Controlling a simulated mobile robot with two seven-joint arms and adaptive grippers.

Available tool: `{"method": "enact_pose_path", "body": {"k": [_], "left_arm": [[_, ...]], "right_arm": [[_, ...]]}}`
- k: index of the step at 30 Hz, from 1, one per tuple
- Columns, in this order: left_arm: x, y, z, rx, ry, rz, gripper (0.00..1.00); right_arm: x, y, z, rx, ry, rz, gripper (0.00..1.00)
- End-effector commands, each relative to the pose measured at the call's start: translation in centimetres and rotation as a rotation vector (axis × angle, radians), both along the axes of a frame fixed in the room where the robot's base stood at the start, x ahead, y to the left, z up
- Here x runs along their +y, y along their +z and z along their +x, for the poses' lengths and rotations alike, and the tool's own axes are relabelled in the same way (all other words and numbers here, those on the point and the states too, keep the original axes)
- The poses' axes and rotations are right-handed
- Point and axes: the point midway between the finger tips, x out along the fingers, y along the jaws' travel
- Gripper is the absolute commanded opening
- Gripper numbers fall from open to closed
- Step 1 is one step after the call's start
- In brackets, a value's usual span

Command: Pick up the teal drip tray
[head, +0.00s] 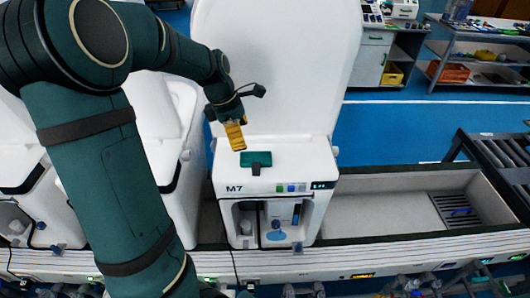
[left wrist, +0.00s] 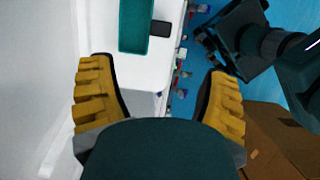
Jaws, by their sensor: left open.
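The teal drip tray (head: 256,158) lies on the flat white top of the machine marked M7 (head: 232,177), with a short dark tab at its front. In the left wrist view the tray (left wrist: 134,25) is at the top, its dark tab (left wrist: 161,28) pointing right. My left gripper (head: 234,136), with yellow ribbed fingers, is above the machine, behind and slightly left of the tray. In the left wrist view its fingers (left wrist: 158,95) are spread with nothing between them, and the tray is beyond their tips.
A tall white panel (head: 275,60) rises directly behind the gripper. White machines (head: 165,130) stand at left, partly behind my arm. A brown box (left wrist: 275,140) shows in the left wrist view.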

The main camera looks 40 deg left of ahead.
Motion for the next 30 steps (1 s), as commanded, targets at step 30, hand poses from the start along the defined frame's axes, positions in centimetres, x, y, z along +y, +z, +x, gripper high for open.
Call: {"method": "enact_pose_path", "body": {"k": [30], "left_arm": [[-2.8, -12.7, 2.5, 0.004, -0.003, -0.001, 0.77]], "right_arm": [[0.1, -1.9, 0.1, -0.001, 0.0, -0.003, 0.47]]}}
